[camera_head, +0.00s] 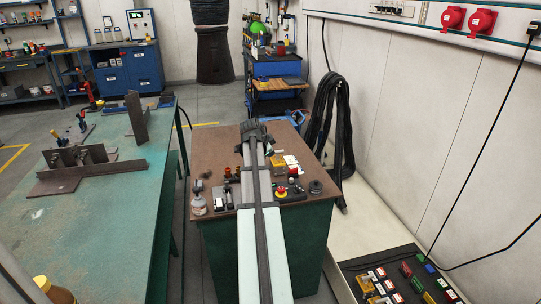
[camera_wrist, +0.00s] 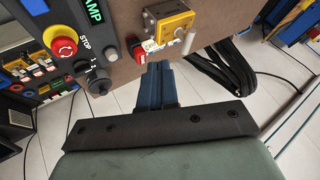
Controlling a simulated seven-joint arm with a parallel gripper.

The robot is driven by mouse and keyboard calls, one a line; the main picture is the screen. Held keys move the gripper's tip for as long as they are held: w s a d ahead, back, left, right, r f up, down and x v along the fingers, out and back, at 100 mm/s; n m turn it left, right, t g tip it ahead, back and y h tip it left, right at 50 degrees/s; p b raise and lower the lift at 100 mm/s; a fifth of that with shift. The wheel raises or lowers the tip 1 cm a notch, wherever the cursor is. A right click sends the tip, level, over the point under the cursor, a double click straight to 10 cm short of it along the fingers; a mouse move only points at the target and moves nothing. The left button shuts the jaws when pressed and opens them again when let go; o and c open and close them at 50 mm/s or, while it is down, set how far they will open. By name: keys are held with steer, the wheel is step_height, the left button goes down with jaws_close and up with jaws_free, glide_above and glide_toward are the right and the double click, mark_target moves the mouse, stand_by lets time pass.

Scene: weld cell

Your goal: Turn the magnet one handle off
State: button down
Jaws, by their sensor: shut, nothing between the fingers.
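A yellow switchable-magnet-like block (camera_wrist: 172,22) with a grey face sits on the brown bench top (camera_wrist: 122,68) in the wrist view. A short pale peg or lever (camera_wrist: 188,42) sticks out at its lower right. A red piece with a white label (camera_wrist: 139,52) lies at its lower left. I cannot read which one is magnet one. My gripper (camera_wrist: 160,66), with blue fingers, is shut and empty. Its tips appear just below the block and by the red piece; contact cannot be told. In the head view my arm hides the gripper, and a yellow block (camera_head: 278,161) shows beside the arm.
A control box with a red emergency stop (camera_wrist: 64,46) and a dark knob (camera_wrist: 98,82) is at the upper left of the wrist view. Black cables (camera_wrist: 225,68) hang at the right.

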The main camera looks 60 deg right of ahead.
mark_target(277, 155)
steer(key=w+d+f, duration=0.3)
steer(key=d+f, duration=0.3)
steer(key=d, duration=0.2)
steer(key=shift+w+d+f, duration=0.2)
steer(key=shift+d+f, duration=0.1)
steer(key=shift+d, duration=0.1)
steer(key=shift+w+m+g, duration=0.55)
steer(key=shift+m+g, duration=0.25)
steer(key=shift+m, duration=0.3)
steer(key=shift+w+d+m+g+y, duration=0.45)
steer(key=shift+w+d+m+g, duration=0.35)
steer(key=shift+m, duration=0.6)
steer(key=shift+w+d+m+g+y, duration=0.55)
steer(key=shift+m+g, duration=0.4)
steer(key=shift+m, duration=0.45)
steer(key=shift+w+d+m+g+y, duration=0.3)
steer(key=shift+w+d+m+g, duration=0.45)
steer(key=shift+m, duration=0.65)
steer(key=shift+s+d, duration=0.15)
steer(key=shift+d, duration=0.1)
